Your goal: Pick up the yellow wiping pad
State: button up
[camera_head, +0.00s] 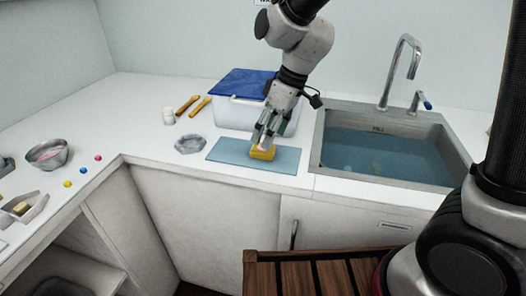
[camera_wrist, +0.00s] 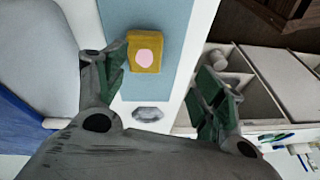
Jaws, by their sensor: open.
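The yellow wiping pad (camera_head: 262,153) lies on a blue mat (camera_head: 228,153) at the front of the white counter. In the wrist view the pad (camera_wrist: 135,62) shows a pale pink round spot on its top and lies ahead of the fingers, nearer the left one. My gripper (camera_head: 264,141) points down just over the pad in the head view. In the wrist view my gripper (camera_wrist: 165,75) has its fingers wide apart with nothing between them. I cannot tell whether a finger touches the pad.
A sink (camera_head: 385,154) with water and a tap (camera_head: 398,70) is at the right. A grey hexagonal dish (camera_head: 190,144), wooden-handled tools (camera_head: 198,105) and a metal bowl (camera_head: 48,154) are at the left.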

aim_at(254, 146)
jog(key=shift+w+a+r+n+t+y, duration=0.3)
jog(key=shift+w+a+r+n, duration=0.2)
jog(key=shift+w+a+r, duration=0.15)
jog(key=shift+w+a+n, duration=0.2)
jog(key=shift+w+n, duration=0.1)
jog(key=shift+n, duration=0.4)
jog(key=x, duration=0.7)
jog(key=shift+w+d+f, duration=0.1)
jog(key=shift+w+f, duration=0.15)
jog(key=shift+f, duration=0.1)
jog(key=c, duration=0.8)
